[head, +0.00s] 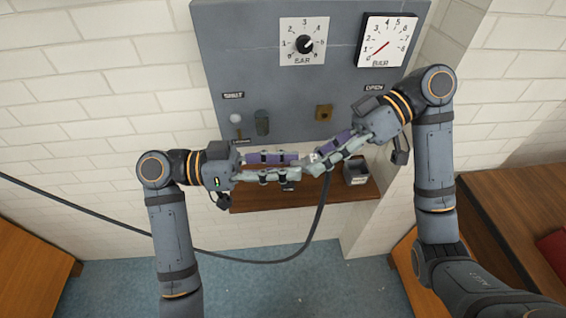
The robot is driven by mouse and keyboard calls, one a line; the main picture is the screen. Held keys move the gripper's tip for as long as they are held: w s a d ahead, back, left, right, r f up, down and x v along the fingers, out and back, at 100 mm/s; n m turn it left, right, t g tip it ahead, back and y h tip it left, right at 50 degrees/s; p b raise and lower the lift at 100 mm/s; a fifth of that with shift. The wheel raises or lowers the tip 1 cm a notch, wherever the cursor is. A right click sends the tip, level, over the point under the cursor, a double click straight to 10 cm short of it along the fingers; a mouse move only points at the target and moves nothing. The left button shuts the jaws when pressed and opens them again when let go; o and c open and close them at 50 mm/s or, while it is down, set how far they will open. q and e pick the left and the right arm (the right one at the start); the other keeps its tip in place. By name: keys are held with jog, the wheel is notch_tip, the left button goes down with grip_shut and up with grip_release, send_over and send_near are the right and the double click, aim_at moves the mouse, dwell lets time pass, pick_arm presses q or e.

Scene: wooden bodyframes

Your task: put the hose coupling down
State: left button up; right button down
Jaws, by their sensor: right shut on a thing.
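My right gripper (314,164) reaches in from the right in front of the grey panel and is shut on the hose coupling. The coupling (314,157) shows only as a small pale piece by the fingertips; the fingers hide most of it. The black hose (318,215) hangs down from there, then curves left across the floor. My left gripper (299,168) points right, its fingers apart and its tips close to the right gripper's tips. I see nothing held in it, and I cannot tell whether it touches the coupling.
A grey panel (250,60) carries a dial knob (304,44), a gauge (386,42), a brass square fitting (323,112) and a dark cylinder (261,122). A wooden shelf (260,199) lies below the grippers. A dark open box (356,171) stands at its right end.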

pick_arm(q)
grip_shut()
pick_arm(e)
jog(key=c, duration=0.9)
grip_release()
jog(key=shift+d, duration=0.1)
